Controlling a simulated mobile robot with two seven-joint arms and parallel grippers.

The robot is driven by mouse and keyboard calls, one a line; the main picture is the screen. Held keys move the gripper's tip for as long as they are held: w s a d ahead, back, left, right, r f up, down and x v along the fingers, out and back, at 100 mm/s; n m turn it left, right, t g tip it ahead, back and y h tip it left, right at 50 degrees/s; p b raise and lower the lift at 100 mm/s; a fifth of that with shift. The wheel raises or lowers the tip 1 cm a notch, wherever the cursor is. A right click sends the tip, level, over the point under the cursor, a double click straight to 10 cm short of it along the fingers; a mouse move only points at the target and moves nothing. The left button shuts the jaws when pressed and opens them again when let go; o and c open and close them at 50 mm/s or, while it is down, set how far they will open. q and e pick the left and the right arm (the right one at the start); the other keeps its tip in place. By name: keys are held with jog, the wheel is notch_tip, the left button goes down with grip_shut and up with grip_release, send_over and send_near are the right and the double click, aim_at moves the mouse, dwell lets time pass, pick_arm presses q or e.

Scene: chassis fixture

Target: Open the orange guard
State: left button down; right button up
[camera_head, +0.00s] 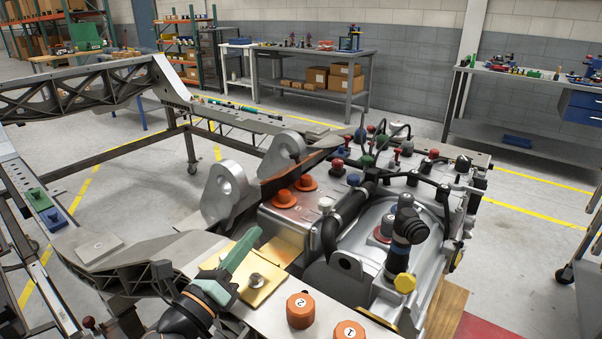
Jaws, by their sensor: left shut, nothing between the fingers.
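My left gripper (243,250) comes in from the lower left, with green fingers closed together and pointing up and to the right. It shows in front of a gold plate (262,287) with a round metal knob and holds nothing. Two orange round caps numbered 2 (300,312) and 1 (348,332) sit on the light panel to its lower right; the second is cut by the frame edge. Two flanged orange caps (285,199) (307,184) sit on the metal box farther back. I cannot tell which orange part is the guard. My right gripper is not in view.
A silver machine housing (377,263) with black hoses, colored knobs and a yellow cap (404,283) fills the right of the fixture. Two upright metal lugs (226,190) (283,153) stand behind the left gripper. Frame rails (80,90) run along the left.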

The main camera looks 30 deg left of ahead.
pick_arm(q)
jog(key=p+x, duration=0.3)
jog(key=x, duration=1.5)
jog(key=shift+w, duration=0.35)
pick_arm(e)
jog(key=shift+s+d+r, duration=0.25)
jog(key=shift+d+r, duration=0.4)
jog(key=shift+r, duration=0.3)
pick_arm(q)
jog(key=shift+r, duration=0.1)
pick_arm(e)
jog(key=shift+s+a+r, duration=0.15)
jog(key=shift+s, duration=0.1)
